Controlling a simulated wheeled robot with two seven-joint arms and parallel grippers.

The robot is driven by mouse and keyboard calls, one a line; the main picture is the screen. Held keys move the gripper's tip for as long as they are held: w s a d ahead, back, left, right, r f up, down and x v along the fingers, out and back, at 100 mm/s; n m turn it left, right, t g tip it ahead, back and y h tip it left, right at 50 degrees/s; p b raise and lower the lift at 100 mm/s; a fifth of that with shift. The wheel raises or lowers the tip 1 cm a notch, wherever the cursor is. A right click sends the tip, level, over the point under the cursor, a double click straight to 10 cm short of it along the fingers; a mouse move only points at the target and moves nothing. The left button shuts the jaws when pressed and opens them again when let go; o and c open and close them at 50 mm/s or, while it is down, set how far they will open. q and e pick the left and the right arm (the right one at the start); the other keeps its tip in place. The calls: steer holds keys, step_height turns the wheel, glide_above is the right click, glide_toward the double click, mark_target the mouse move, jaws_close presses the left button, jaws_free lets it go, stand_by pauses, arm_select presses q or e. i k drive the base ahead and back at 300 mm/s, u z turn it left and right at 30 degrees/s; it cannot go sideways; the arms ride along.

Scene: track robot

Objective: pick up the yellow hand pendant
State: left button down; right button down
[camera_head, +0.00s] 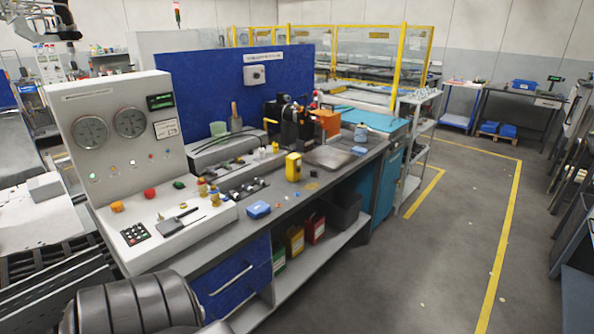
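A small upright yellow device (293,166), which looks like the yellow hand pendant, stands on the workbench near its front edge, right of the middle of the bench. It has a dark patch on its face. Details of its buttons are too small to tell. Neither of my grippers shows in the head view, and nothing is seen touching the yellow device.
The grey control console (112,150) with dials and buttons fills the bench's left end. Open floor (440,240) lies right of the bench.

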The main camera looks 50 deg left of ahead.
mark_target(292, 176)
steer(key=u, duration=0.2)
steer(key=i, duration=1.6)
steer(key=u, duration=0.8)
steer(key=i, duration=1.1)
steer(key=u, duration=1.6)
steer(key=i, duration=0.7)
steer(key=u, duration=0.7)
